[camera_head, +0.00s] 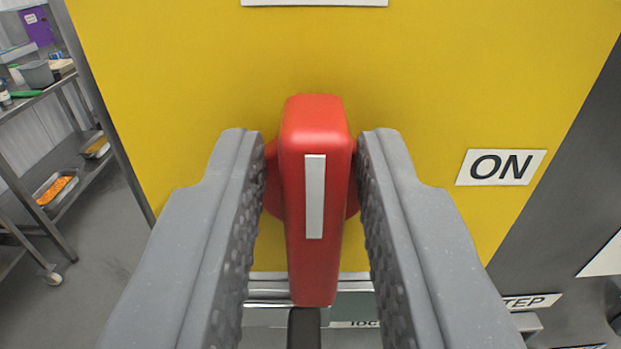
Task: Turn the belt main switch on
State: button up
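The belt main switch is a red rotary handle (302,270) with a white stripe (315,196), on a yellow panel (200,70). The handle stands upright in the picture, its stripe nearly vertical. A white "ON" label (501,167) is on the panel to the right of the handle. My gripper (311,140) has one grey finger on each side of the handle. Narrow gaps show between the handle and both fingers, so it is open around the handle and not clamped. The fingers partly hide the round red base behind the handle.
At the left is a metal shelf rack (70,170) with trays, one holding orange food (57,190), and a purple box (36,27) beyond. A partly hidden "STEP" label (531,302) is at lower right. Grey floor (105,250) shows left of the panel.

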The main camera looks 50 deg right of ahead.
grip_shut()
jog(key=shift+r, duration=0.1)
jog(key=shift+m, duration=0.3)
jog(key=m, duration=0.1)
jog(key=m+b, duration=0.1)
jog(key=m, duration=0.1)
jog(key=m+b, duration=0.1)
jog(key=shift+s+d+f+m, duration=0.15)
jog(key=shift+s+f+m, duration=0.05)
jog(key=shift+s+m, duration=0.1)
jog(key=shift+s+d+f+m+b, duration=0.25)
jog(key=shift+m+b, duration=0.75)
jog(key=shift+m, duration=1.15)
jog(key=shift+f+m+b, duration=0.4)
jog(key=shift+m+b, duration=0.6)
jog(key=shift+m, duration=1.1)
jog(key=shift+s+d+f+m+b, duration=0.25)
jog(key=shift+m+b, duration=0.75)
jog(key=shift+m, duration=1.15)
jog(key=shift+w+a+f, duration=0.1)
jog(key=shift+w+f, duration=0.05)
